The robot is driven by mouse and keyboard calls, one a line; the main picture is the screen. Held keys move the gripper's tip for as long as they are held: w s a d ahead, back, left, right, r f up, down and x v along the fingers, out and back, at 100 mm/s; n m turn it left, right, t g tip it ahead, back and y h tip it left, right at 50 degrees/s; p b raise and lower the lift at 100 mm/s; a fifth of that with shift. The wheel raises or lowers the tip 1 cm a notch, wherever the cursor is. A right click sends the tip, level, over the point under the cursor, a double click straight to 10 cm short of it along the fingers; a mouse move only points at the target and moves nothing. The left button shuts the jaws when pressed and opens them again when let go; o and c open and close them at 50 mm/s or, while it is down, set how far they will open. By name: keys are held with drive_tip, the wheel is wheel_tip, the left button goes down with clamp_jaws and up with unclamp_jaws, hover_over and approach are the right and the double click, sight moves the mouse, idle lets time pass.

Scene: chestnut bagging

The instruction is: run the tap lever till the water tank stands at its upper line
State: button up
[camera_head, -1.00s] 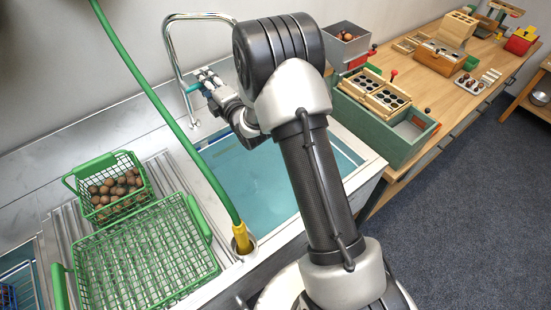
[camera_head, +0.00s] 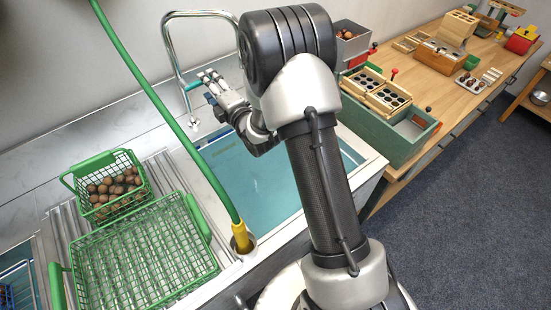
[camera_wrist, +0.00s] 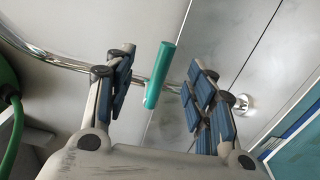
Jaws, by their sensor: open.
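The tap is a bent chrome pipe (camera_head: 172,50) at the back edge of the sink. Its teal lever (camera_head: 193,86) also shows in the wrist view (camera_wrist: 161,75). My gripper (camera_head: 207,80) is open beside the lever. In the wrist view its fingers (camera_wrist: 160,62) are spread, with the lever showing in the gap between them; I cannot tell whether either touches it. The water tank (camera_head: 255,185) holds blue-green water, partly hidden by my arm. I cannot make out its upper line or the exact level against it.
A green hose (camera_head: 150,90) runs to a yellow fitting (camera_head: 241,238) at the tank's near left. A green basket of chestnuts (camera_head: 107,211) and an empty green basket (camera_head: 190,282) stand left. A wooden bench (camera_head: 462,98) with boxes is at right.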

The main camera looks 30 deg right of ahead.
drive_tip(key=s+b, duration=0.1)
drive_tip(key=s, duration=0.1)
drive_tip(key=s+d, duration=0.1)
drive_tip(key=s, duration=0.2)
drive_tip(key=shift+s+d+b, duration=0.1)
drive_tip(key=shift+s+b, duration=0.25)
drive_tip(key=shift+r, duration=0.1)
drive_tip(key=s+d+r+m+g+h, duration=0.1)
drive_tip(key=s+r+m+g+h, duration=0.1)
drive_tip(key=s+r+m+g, duration=0.3)
drive_tip(key=s+d+r+m+g+h, duration=0.1)
drive_tip(key=s+r+m+h, duration=0.15)
drive_tip(key=s+m, duration=0.4)
drive_tip(key=s+a+m+g, duration=0.1)
drive_tip(key=s+m+g, duration=0.2)
drive_tip(key=s, duration=1)
drive_tip(key=s+a+m+g+y, duration=0.1)
drive_tip(key=s+m+g, duration=0.3)
drive_tip(key=s, duration=0.9)
drive_tip(key=shift+s+a+f+m, duration=0.2)
drive_tip(key=shift+s+a+m, duration=0.15)
drive_tip(key=shift+m, duration=0.8)
